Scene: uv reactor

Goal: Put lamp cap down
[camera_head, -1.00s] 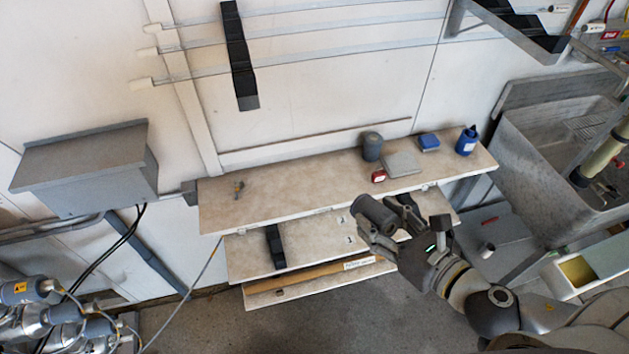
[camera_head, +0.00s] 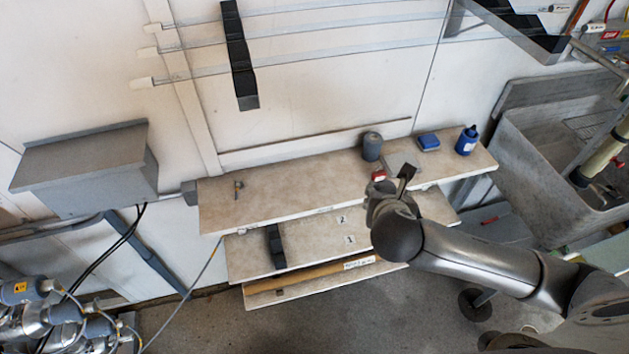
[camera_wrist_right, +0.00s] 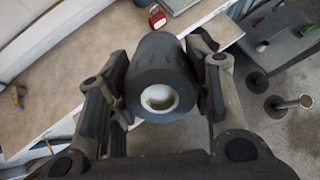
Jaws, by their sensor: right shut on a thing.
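My right gripper (camera_head: 388,192) is over the front edge of the upper shelf (camera_head: 290,185), to the right of its middle. In the right wrist view my right gripper (camera_wrist_right: 160,68) is shut on the dark grey cylindrical lamp cap (camera_wrist_right: 158,62), one finger on each side. The cap's end with a white ring and hole faces the wrist camera. In the head view the held cap is mostly hidden by the gripper and wrist. A similar grey cylinder (camera_head: 372,146) stands upright on the shelf, behind the gripper. My left gripper is not in view.
A small tool (camera_head: 239,189) lies at left. The shelf's left and middle are mostly bare.

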